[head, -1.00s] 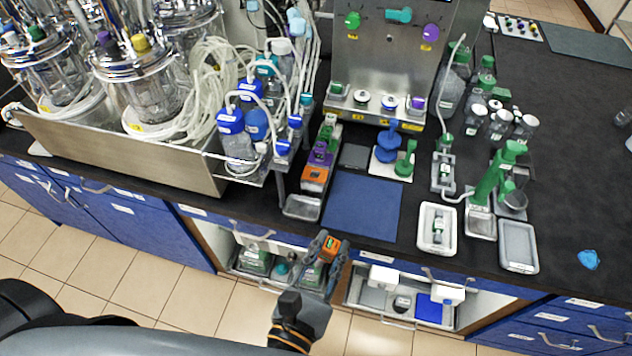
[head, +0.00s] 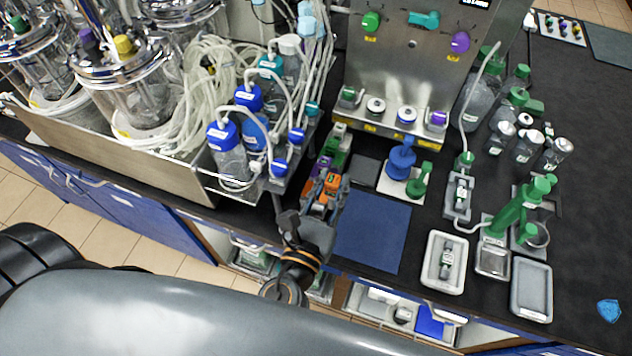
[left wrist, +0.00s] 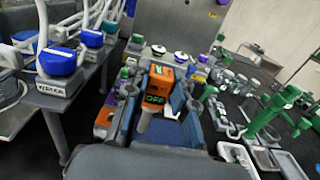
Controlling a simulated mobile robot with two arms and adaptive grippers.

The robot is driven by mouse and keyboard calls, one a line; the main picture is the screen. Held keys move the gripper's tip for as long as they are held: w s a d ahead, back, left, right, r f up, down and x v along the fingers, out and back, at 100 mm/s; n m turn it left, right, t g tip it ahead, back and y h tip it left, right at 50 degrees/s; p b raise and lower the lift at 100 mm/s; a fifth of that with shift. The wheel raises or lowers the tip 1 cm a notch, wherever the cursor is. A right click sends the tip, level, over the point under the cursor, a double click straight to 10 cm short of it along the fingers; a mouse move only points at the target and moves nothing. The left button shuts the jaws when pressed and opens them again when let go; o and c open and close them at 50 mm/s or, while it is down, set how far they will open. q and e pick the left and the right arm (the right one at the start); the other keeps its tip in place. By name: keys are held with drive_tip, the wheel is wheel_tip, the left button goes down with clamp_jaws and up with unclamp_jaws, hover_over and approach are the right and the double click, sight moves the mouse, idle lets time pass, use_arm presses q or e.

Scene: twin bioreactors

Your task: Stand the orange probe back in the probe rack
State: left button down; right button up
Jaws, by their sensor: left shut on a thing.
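The orange probe (left wrist: 158,88) has an orange head and a display in the left wrist view, with a pale lower part below it. My left gripper (left wrist: 155,112) is shut on it, one finger on each side. In the head view my left gripper (head: 324,192) is over the front end of the probe rack, by the bench's front edge. The probe rack (head: 336,146) is a narrow strip with green, purple and orange places. Its orange place (left wrist: 104,117) shows left of the held probe. The probe's lower tip is not clear. My right gripper is out of view.
A blue mat (head: 372,230) lies right of the rack. A blue stand (head: 401,160) is behind the mat. The steel tray (head: 110,150) with vessels, tubes and blue-capped bottles (head: 228,150) is close on the left. White trays (head: 444,262) stand to the right.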

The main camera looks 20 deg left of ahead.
use_arm(q)
drive_tip(key=w+a+f+b, duration=0.1)
drive_tip(key=w+a+f, duration=0.1)
drive_tip(key=w+f, duration=0.1)
drive_tip(key=w+a+f+b, duration=0.1)
drive_tip(key=a+f, duration=0.1)
drive_tip(key=shift+w+f+b, duration=0.2)
drive_tip(key=shift+w+b, duration=0.15)
drive_tip(key=shift+a+f, duration=0.1)
drive_tip(key=f+b, duration=0.1)
drive_tip(key=w+f+b, duration=0.1)
drive_tip(key=f+b, duration=0.1)
drive_tip(key=a+f+b, duration=0.1)
drive_tip(key=f, duration=0.1)
drive_tip(key=shift+w+f, duration=0.15)
drive_tip(key=shift+r, duration=0.3)
drive_tip(key=shift+f+b, duration=0.6)
drive_tip(key=shift+b, duration=0.1)
drive_tip(key=c, duration=1.1)
unclamp_jaws()
drive_tip(key=shift+r, duration=0.1)
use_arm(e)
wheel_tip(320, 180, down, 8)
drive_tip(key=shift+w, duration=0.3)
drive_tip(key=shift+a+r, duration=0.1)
